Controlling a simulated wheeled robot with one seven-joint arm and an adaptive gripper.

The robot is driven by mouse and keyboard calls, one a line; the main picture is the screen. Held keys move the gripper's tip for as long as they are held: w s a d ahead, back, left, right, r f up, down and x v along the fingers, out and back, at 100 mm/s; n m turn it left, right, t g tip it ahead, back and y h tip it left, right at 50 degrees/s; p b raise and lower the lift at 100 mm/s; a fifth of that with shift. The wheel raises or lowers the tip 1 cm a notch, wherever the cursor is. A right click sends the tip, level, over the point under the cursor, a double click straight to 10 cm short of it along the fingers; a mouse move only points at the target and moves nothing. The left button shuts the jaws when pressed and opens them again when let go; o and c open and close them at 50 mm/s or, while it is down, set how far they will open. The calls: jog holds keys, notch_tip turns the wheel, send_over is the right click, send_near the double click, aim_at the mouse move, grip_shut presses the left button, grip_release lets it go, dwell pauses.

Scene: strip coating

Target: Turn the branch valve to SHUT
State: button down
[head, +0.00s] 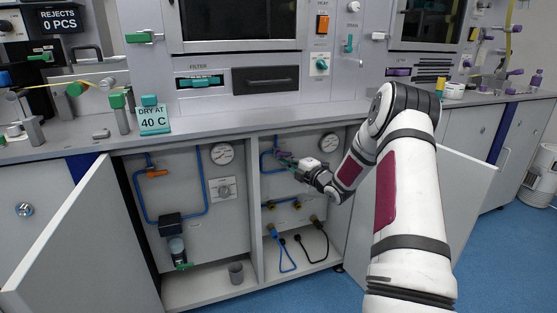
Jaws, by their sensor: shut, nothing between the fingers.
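My arm reaches from the lower right into the right compartment of the open cabinet (255,240) under the counter. My gripper (284,160) is shut and empty, in front of the upper blue pipe (264,165), near a small teal and purple part. Whether it touches the pipe or that part I cannot tell. A valve with an orange handle (155,173) sits on the blue pipe in the left compartment, its handle lying roughly level. I cannot read any label naming the branch valve or a SHUT mark.
Open cabinet doors stand at the left (85,245) and right (440,190). Round gauges hang in the left (222,153) and right (329,142) compartments. A dark filter unit (172,225), a grey cup (236,272) and hanging blue and black cables (285,255) are below. Blue floor lies in front.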

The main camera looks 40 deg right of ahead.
aim_at(284, 147)
jog(key=shift+d+r, duration=0.4)
jog(key=shift+r, duration=0.25)
dwell(0.8)
jog(key=shift+d+r, duration=0.1)
jog(key=shift+r, duration=0.15)
jog(key=shift+s+d+r, duration=0.1)
jog(key=shift+d+r, duration=0.2)
jog(key=shift+r, duration=0.3)
dwell(0.4)
jog(key=shift+a+r, duration=0.15)
jog(key=shift+r, duration=0.6)
dwell(1.0)
jog(key=shift+f, duration=0.45)
jog(key=shift+s+a+f, duration=0.1)
jog(key=shift+s+f, duration=0.05)
jog(key=s+a, duration=0.2)
jog(key=s, duration=0.4)
jog(key=shift+s+f, duration=0.2)
jog(key=shift+s, duration=0.05)
